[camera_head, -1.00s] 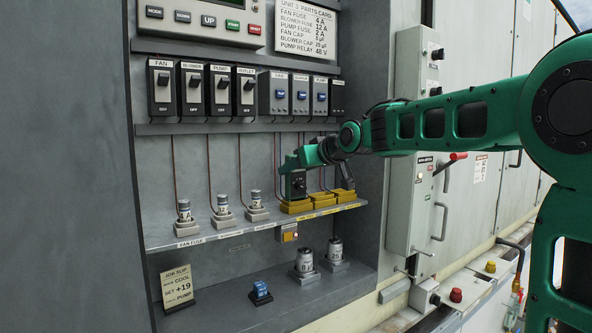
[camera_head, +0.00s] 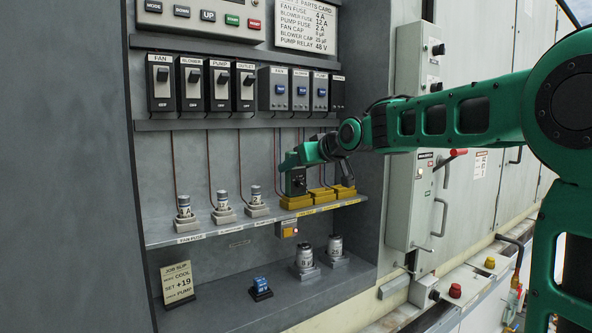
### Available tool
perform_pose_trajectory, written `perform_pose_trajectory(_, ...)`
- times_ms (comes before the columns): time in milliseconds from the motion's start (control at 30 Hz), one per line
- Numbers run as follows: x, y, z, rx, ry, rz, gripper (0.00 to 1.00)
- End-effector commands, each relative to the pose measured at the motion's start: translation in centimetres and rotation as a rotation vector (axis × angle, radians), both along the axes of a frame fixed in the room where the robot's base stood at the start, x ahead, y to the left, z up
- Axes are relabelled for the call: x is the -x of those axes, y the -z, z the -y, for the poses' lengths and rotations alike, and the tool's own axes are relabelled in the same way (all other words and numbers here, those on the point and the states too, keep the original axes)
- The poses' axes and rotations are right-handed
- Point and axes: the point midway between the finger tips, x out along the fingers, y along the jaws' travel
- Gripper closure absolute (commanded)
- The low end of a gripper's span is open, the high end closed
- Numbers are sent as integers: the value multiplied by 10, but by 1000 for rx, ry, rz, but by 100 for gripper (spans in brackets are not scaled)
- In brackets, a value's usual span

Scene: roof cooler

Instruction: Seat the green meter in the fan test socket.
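The green meter (camera_head: 296,182) is a small dark green box with a dark round dial. It stands upright at the leftmost yellow socket (camera_head: 295,203) on the narrow shelf, which has a yellow label below it. I cannot tell whether it is fully down in that socket or just above it. My gripper (camera_head: 294,166) is at the top of the meter, with my green arm reaching in from the right. Its fingers are too small and too dark against the meter to show whether they are shut on it.
Two more yellow sockets (camera_head: 322,194) stand close to the right. Fuses in white holders (camera_head: 223,213) stand to the left. Switches (camera_head: 192,86) line the panel above. Below are two grey capacitors (camera_head: 304,258), a blue part (camera_head: 260,286) and a job slip (camera_head: 177,284).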

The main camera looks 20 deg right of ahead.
Motion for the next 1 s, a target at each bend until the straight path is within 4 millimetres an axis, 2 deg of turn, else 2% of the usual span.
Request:
perform_pose_trajectory(767, 1, 2, 0, 0, 0, 1, 84)
perform_pose_trajectory(800, 1, 2, 0, 0, 0, 1, 49)
perform_pose_trajectory(867, 1, 2, 0, 0, 0, 1, 34)
perform_pose_trajectory(900, 1, 2, 0, 0, 0, 1, 31)
perform_pose_trajectory(1000, 1, 3, 0, 0, 0, 1, 31)
